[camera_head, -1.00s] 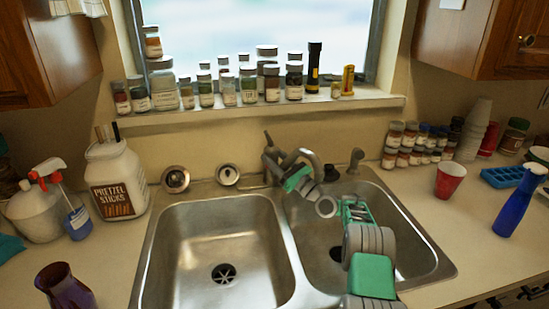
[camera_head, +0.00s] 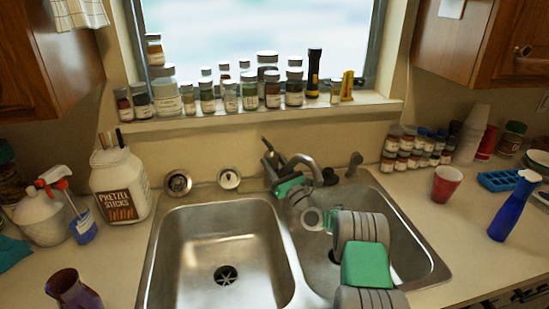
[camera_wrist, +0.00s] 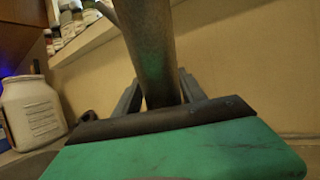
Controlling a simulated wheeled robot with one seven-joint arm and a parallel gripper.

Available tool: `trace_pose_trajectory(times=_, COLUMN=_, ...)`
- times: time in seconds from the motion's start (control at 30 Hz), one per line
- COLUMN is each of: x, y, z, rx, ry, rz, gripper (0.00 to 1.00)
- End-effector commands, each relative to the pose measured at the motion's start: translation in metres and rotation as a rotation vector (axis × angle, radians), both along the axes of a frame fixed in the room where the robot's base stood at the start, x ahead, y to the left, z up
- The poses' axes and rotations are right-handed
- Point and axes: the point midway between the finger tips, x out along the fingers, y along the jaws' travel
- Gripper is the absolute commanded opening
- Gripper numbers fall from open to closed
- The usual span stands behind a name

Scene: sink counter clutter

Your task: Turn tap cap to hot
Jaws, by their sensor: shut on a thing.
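The metal tap stands behind the divider of the double sink. Its curved spout (camera_head: 307,162) shows to the right of my gripper (camera_head: 272,165) in the head view. A slim metal lever (camera_head: 266,142), which looks like part of the tap cap, points up at the gripper. In the wrist view my gripper (camera_wrist: 160,95) has its dark fingers on both sides of a thick metal bar (camera_wrist: 150,50), seemingly this lever, and is shut on it. The bar's lower end is hidden behind my green hand. The hand covers much of the tap base in the head view.
My arm crosses the right basin (camera_head: 410,245); the left basin (camera_head: 190,245) is empty. A side sprayer (camera_head: 353,164) stands right of the spout. Jars line the sill (camera_head: 235,118) above. A pretzel tub (camera_head: 122,185) is left and a red cup (camera_head: 447,184) right.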

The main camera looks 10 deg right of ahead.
Motion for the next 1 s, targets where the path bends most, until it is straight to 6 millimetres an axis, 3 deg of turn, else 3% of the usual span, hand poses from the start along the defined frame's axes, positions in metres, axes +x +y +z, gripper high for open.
trace_pose_trajectory(times=0.23, x=0.0002, y=0.0001, z=0.0011, rx=-0.001, ry=-0.004, rz=-0.003, gripper=0.08)
trace_pose_trajectory(times=0.27, x=0.0002, y=0.0001, z=0.0011, rx=-0.002, ry=-0.004, rz=-0.002, gripper=0.50)
trace_pose_trajectory(times=0.5, x=0.0002, y=0.0000, z=0.0004, rx=-0.001, ry=-0.003, rz=-0.002, gripper=0.70)
trace_pose_trajectory(times=0.8, x=0.0007, y=-0.0009, z=-0.0013, rx=-0.001, ry=-0.004, rz=0.010, gripper=0.70)
trace_pose_trajectory(times=1.0, x=0.0026, y=-0.0038, z=-0.0060, rx=0.001, ry=-0.009, rz=0.140, gripper=0.70)
